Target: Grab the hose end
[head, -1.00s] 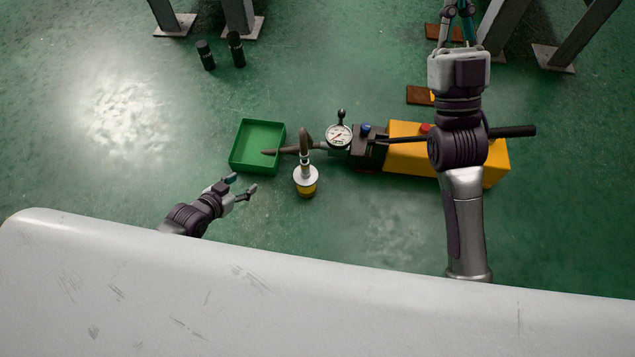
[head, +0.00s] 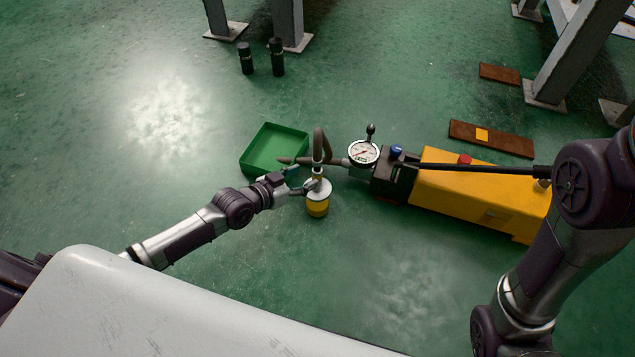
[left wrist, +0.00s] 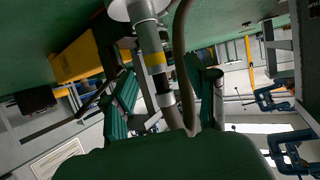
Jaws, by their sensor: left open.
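The dark hose (head: 320,145) loops up from the pump and comes down to its end, a metal fitting with a yellow band (left wrist: 155,62), above a white-topped yellow cylinder (head: 317,207). My left gripper (head: 304,181) is open at the hose end, just left of it in the head view. In the left wrist view its two teal fingers (left wrist: 165,90) stand on either side of the fitting, with the hose beside it. I cannot tell whether either finger touches it. My right gripper is out of view; only its arm shows at the right edge.
The yellow pump (head: 470,185) with a pressure gauge (head: 363,152) and black lever lies right of the hose. A green tray (head: 247,160) sits behind my left gripper. Two black cylinders (head: 277,57) and grey legs stand farther back. Floor at the left is clear.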

